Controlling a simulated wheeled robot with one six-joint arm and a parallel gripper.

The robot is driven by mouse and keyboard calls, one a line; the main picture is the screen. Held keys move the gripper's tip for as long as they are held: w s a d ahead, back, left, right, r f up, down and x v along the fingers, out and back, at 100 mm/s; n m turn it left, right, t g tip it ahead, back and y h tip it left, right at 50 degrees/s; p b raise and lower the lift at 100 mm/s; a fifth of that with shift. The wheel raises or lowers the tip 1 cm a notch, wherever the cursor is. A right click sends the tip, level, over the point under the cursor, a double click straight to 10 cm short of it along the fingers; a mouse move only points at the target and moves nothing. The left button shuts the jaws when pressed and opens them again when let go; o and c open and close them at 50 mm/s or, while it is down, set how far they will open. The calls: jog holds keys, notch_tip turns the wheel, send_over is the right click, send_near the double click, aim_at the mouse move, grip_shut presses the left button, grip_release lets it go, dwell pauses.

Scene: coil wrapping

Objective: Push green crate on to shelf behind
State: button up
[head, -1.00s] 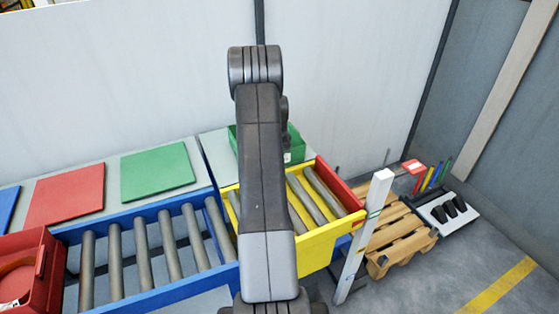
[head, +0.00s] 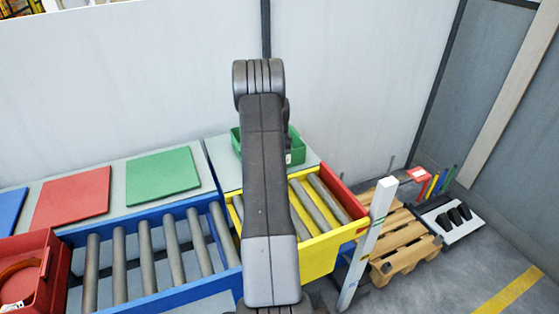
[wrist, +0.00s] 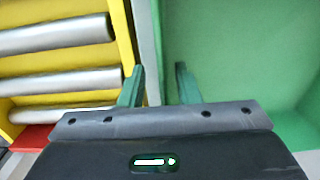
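The green crate (head: 297,150) stands at the back, behind the yellow roller section (head: 322,250). It appears to rest on the pale grey shelf (head: 225,165), with a strip of shelf in front of it. My arm hides the crate's middle. My gripper is hidden in the head view. In the wrist view my gripper (wrist: 158,84) has its two fingers apart, at the left edge of the green crate (wrist: 240,60). The crate fills the right side there. I cannot tell whether the fingers touch it.
A blue roller conveyor (head: 155,218) joins on the left, with a red bin (head: 58,265) at its end. Red (head: 72,197) and green (head: 162,172) mats lie behind it. A white post (head: 368,240) and a wooden pallet (head: 400,240) stand right. A wall rises behind the shelf.

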jog(key=shift+f, duration=0.1)
notch_tip(320, 180, up, 14)
jog(key=b, duration=0.1)
dwell(0.4)
notch_tip(320, 180, down, 14)
jog(key=shift+f+p, duration=0.1)
jog(key=shift+p, duration=0.45)
jog(key=shift+s+d, duration=0.25)
jog(key=shift+s, duration=0.3)
